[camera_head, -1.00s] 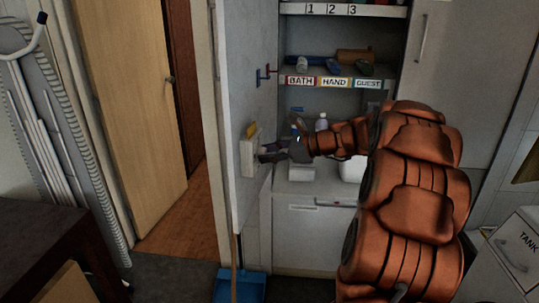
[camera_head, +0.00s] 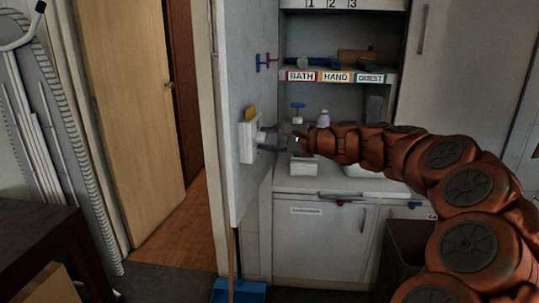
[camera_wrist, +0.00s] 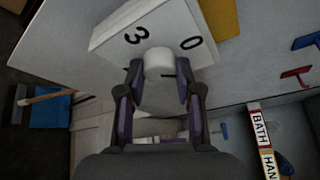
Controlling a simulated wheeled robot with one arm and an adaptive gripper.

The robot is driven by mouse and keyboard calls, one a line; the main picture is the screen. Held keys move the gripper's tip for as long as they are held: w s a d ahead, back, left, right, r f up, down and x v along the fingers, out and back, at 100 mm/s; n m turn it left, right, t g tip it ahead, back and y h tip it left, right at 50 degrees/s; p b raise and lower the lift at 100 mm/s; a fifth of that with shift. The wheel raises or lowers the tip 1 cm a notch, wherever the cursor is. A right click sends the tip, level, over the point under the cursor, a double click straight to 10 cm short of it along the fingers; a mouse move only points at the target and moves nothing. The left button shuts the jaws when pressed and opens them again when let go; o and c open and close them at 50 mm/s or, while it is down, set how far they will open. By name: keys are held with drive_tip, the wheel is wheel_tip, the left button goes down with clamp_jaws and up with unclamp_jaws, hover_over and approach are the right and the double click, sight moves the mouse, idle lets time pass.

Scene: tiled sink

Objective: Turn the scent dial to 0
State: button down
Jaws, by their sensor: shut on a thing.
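The scent dial is a white round knob (camera_wrist: 158,62) on a white box (camera_head: 247,138) fixed to the open cabinet door panel. In the wrist view the box face (camera_wrist: 110,40) shows a "3" left of the knob and a "0" to its right. A short dark line shows by the knob's right side, partly between the fingers; I cannot tell its exact setting. My gripper (camera_wrist: 160,82) is shut on the knob, one finger on each side. In the head view my gripper (camera_head: 268,140) reaches the box from the right, and the knob is mostly hidden.
A yellow piece (camera_head: 250,113) sits above the box. Red and blue hooks (camera_head: 267,64) are higher on the door. Shelves labelled BATH, HAND and GUEST (camera_head: 335,77) and a counter with bottles stand behind my arm. A blue dustpan (camera_head: 240,290) is on the floor below.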

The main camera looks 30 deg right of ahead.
drive_tip(key=n+t+b, duration=0.1)
drive_tip(key=n+b, duration=0.1)
drive_tip(key=b, duration=0.1)
drive_tip(key=n+t+b, duration=0.1)
drive_tip(key=n+b, duration=0.1)
drive_tip(key=b, duration=0.2)
drive_tip(key=n+b, duration=0.2)
drive_tip(key=b, duration=0.2)
drive_tip(key=shift+f+n+t+y, duration=0.3)
drive_tip(key=shift+n+t+y, duration=0.1)
drive_tip(key=shift+r+n+b, duration=0.1)
drive_tip(key=shift+n+b, duration=0.2)
drive_tip(key=shift+b, duration=0.2)
drive_tip(key=c, duration=0.8)
unclamp_jaws()
drive_tip(key=shift+s, duration=0.1)
drive_tip(key=v, duration=1.2)
